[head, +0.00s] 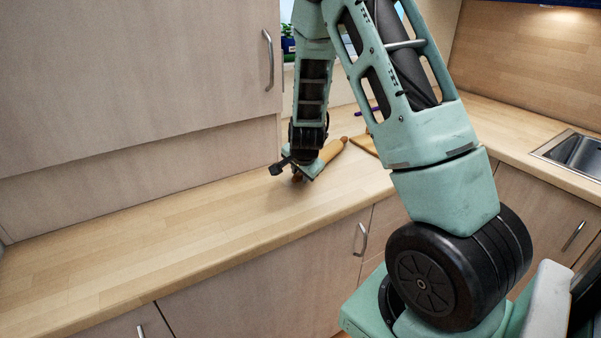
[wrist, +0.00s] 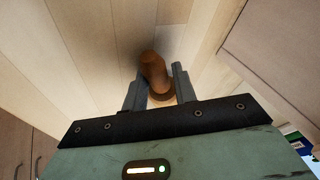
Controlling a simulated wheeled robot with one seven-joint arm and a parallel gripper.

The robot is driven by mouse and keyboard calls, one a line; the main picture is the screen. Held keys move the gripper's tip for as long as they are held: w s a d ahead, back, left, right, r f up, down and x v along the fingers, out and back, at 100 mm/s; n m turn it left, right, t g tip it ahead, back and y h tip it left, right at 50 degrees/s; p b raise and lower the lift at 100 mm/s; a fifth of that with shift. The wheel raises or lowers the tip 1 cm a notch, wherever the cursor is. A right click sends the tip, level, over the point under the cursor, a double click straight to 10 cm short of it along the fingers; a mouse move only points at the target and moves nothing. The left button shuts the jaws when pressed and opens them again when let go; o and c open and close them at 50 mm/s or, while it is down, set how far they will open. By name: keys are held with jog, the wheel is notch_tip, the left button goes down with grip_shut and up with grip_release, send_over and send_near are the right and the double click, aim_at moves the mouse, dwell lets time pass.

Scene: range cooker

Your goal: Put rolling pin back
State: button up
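The wooden rolling pin (head: 333,150) is at the worktop below my gripper in the head view. It slants from lower left to upper right, with one handle at each end. My gripper (head: 299,173) points down over its near part. In the wrist view, my gripper (wrist: 160,88) has one finger on each side of the rolling pin (wrist: 153,68), seen nearly end on. The fingers appear to touch its sides, shut on it. Whether the pin rests on the worktop or hangs just above it is hard to tell.
The wooden worktop (head: 190,225) is clear to the left and in front. A wall cabinet (head: 130,75) rises close behind my gripper at left. A wooden board (head: 365,144) lies behind the pin, partly hidden by my arm. A sink (head: 572,152) is at far right.

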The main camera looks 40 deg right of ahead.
jog(key=shift+s+d+p, duration=0.1)
jog(key=shift+s+p, duration=0.3)
jog(key=shift+p, duration=0.15)
jog(key=w+p+v, duration=0.1)
jog(key=p+v, duration=0.2)
jog(key=v, duration=0.9)
jog(key=s+a+r+n+y, duration=0.1)
jog(key=a+n+y, duration=0.15)
jog(key=a, duration=0.45)
jog(key=s+a+r+n+g+y, duration=0.1)
jog(key=a+n, duration=0.3)
jog(key=a, duration=0.3)
jog(key=s+a+r+n+y, duration=0.1)
jog(key=s+a+n+y, duration=0.15)
jog(key=a, duration=0.45)
jog(key=s+a+r+n+g, duration=0.1)
jog(key=s+a+n+g, duration=0.1)
jog(key=s+a+n, duration=0.4)
jog(key=s+a+r+n+g+h, duration=0.1)
jog(key=s+a+r+n+g, duration=0.1)
jog(key=s+a+n, duration=0.5)
jog(key=s+n, duration=0.2)
jog(key=s, duration=0.3)
jog(key=shift+s+a+n, duration=0.3)
jog(key=shift+s+n, duration=0.05)
jog(key=shift+n, duration=0.05)
